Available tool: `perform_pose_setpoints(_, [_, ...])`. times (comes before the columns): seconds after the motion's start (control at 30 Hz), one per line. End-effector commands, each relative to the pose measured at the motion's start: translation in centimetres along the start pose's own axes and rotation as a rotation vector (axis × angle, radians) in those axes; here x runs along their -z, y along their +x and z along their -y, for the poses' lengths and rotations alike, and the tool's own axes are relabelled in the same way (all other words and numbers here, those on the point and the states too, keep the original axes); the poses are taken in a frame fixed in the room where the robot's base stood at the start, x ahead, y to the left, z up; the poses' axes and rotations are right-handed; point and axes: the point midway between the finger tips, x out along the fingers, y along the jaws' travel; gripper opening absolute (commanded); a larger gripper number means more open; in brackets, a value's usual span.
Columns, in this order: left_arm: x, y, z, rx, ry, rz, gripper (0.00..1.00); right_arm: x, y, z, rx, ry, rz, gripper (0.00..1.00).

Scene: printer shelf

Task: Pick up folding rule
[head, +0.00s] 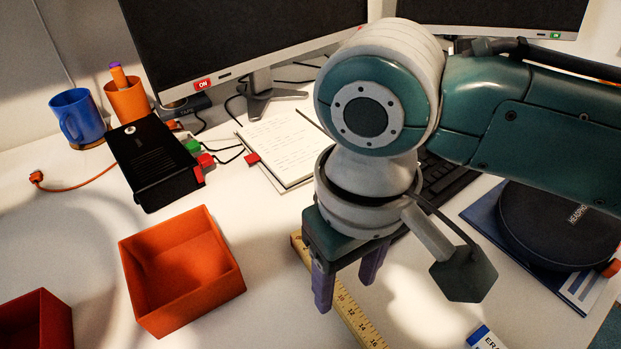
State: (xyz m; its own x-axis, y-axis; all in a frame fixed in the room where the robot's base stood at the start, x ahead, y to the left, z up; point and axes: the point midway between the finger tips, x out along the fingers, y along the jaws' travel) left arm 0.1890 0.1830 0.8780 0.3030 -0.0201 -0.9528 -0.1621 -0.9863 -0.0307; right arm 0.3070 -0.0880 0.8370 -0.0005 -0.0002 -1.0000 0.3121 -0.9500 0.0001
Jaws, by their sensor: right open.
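The folding rule (357,318) is a yellow strip with dark numbers, lying on the white desk at the lower middle. It runs from beside my right gripper's base down to the bottom edge of the head view. My right gripper (347,289) points down over the rule. Its two purple fingers are apart, one on each side of the strip as seen here, and nothing shows between them except the rule below. I cannot tell the exact height of the fingertips above the desk. The gripper body hides part of the rule's upper end. My left gripper is not in view.
An orange open box (182,270) stands left of the rule, with a red box (35,322) at the lower left. An eraser (486,339) lies at the bottom right. A notebook (285,148), keyboard (455,180) and headphone case (560,228) lie farther back and right.

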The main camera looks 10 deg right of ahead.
Motion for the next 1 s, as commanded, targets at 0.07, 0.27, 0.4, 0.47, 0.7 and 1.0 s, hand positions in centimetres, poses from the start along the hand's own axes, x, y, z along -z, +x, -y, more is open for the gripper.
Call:
perform_pose_setpoints(0.07, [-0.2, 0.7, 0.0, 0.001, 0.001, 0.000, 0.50, 0.0, 1.4, -0.2, -0.001, 0.000, 0.002, 0.57])
perform_pose_setpoints(0.27, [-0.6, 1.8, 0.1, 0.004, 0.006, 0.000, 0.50, 0.0, 4.4, -0.4, -0.001, -0.001, 0.001, 0.57])
perform_pose_setpoints(0.4, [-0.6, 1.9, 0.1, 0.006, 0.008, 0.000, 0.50, 0.0, 4.9, -0.4, -0.001, -0.001, -0.001, 0.57])
perform_pose_setpoints(0.47, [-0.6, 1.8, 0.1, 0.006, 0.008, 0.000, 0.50, 0.1, 4.9, -0.4, -0.001, -0.001, -0.001, 0.57])
perform_pose_setpoints(0.7, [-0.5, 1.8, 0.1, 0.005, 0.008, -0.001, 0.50, 0.0, 4.8, -0.4, -0.001, -0.001, -0.001, 0.42])
perform_pose_setpoints(1.0, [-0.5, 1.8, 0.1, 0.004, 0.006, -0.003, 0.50, 0.1, 4.8, -0.4, -0.001, -0.001, -0.001, 0.09])
